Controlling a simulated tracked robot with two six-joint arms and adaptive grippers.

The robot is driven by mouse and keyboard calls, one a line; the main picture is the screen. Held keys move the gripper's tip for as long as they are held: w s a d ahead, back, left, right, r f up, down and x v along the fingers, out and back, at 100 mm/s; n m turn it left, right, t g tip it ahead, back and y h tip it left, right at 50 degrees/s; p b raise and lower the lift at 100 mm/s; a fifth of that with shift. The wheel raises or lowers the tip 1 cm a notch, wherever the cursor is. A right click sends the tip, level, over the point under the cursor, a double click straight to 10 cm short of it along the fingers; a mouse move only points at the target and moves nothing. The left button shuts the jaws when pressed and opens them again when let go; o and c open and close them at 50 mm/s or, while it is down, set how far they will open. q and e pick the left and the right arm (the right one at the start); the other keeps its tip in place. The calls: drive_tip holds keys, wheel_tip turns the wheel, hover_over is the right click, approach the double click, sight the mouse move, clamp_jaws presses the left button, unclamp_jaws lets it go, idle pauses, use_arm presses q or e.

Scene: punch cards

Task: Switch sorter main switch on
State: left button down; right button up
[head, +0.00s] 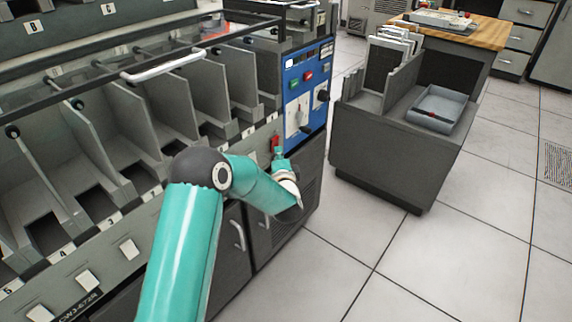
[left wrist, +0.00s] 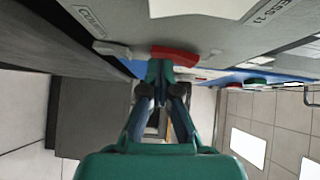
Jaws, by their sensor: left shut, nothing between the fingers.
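The sorter (head: 180,130) is a long grey machine with a row of numbered pockets and a blue control panel (head: 308,85) at its right end. A red switch handle (head: 276,143) sits on its grey front, low and left of the blue panel. It also shows in the left wrist view as a red bar (left wrist: 175,56), partly covered by my fingertips. My left gripper (head: 279,156) is shut and empty, its tips right at the red handle. In the left wrist view the closed tips (left wrist: 160,70) overlap the handle's lower edge; I cannot tell whether they touch. My right gripper is not seen.
A dark grey cart (head: 375,150) with upright dividers and a small tray (head: 436,108) stands right of the sorter. A wooden-topped cabinet (head: 470,28) is behind it. Tiled floor between and in front is clear. A white-handled rail (head: 165,66) crosses above the pockets.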

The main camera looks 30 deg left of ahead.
use_arm(q)
drive_tip(key=s+d+f+p, duration=0.1)
drive_tip(key=s+d, duration=0.7)
drive_tip(key=d, duration=0.2)
drive_tip(key=shift+d+f, duration=0.2)
drive_tip(key=shift+f, duration=0.05)
drive_tip(key=shift+w, duration=0.1)
